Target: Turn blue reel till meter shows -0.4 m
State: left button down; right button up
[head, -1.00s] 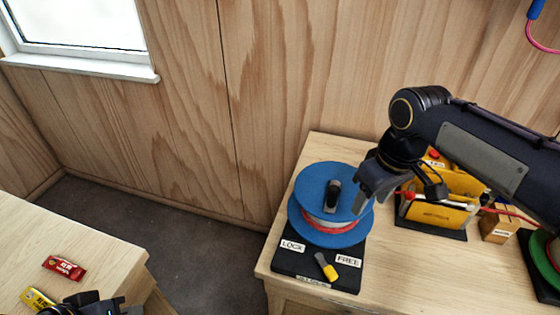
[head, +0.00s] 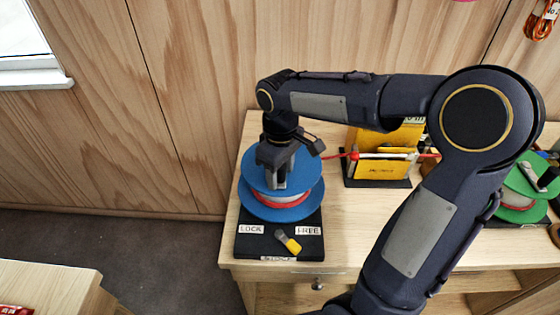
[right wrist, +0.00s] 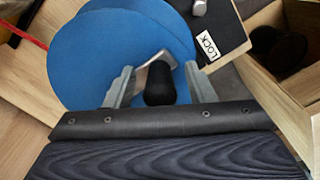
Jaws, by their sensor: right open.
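The blue reel (head: 249,198), wound with red and white line, stands on a black base (head: 255,247) on the wooden table. My right gripper (head: 276,184) points down over the reel. In the right wrist view its open fingers (right wrist: 160,88) stand on either side of the reel's black crank knob (right wrist: 160,80); I cannot tell whether they touch it. The yellow-tipped lever (head: 291,244) on the base points to the FREE side. The yellow meter box (head: 385,168) stands right of the reel, partly hidden by my arm; no reading is legible. My left gripper is not in view.
A red line (head: 337,156) runs from the reel area to the yellow box. A green reel (head: 517,205) stands at the right. Another table (head: 45,285) is at the lower left. A wooden wall stands close behind.

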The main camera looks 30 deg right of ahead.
jog(key=c, duration=1)
jog(key=shift+s+d, duration=0.25)
jog(key=shift+d, duration=0.25)
jog(key=d+p, duration=0.1)
jog(key=d, duration=0.5)
jog(key=shift+w+d, duration=0.1)
jog(key=shift+w, duration=0.05)
jog(key=w+d+p, duration=0.1)
jog(key=w+d, duration=0.1)
jog(key=shift+w+d+p, duration=0.3)
jog(key=shift+p, duration=0.1)
jog(key=w, duration=0.1)
jog(key=w+p, duration=0.1)
jog(key=w, duration=0.1)
jog(key=w+p, duration=0.1)
jog(key=shift+w+d, duration=0.2)
jog(key=shift+d, duration=0.2)
jog(key=shift+w+a+p, duration=0.2)
jog(key=shift+w+p, duration=0.1)
jog(key=shift+w, duration=0.35)
jog(key=shift+w+a+p, duration=0.15)
jog(key=shift+w+p, duration=0.1)
jog(key=shift+w, duration=0.35)
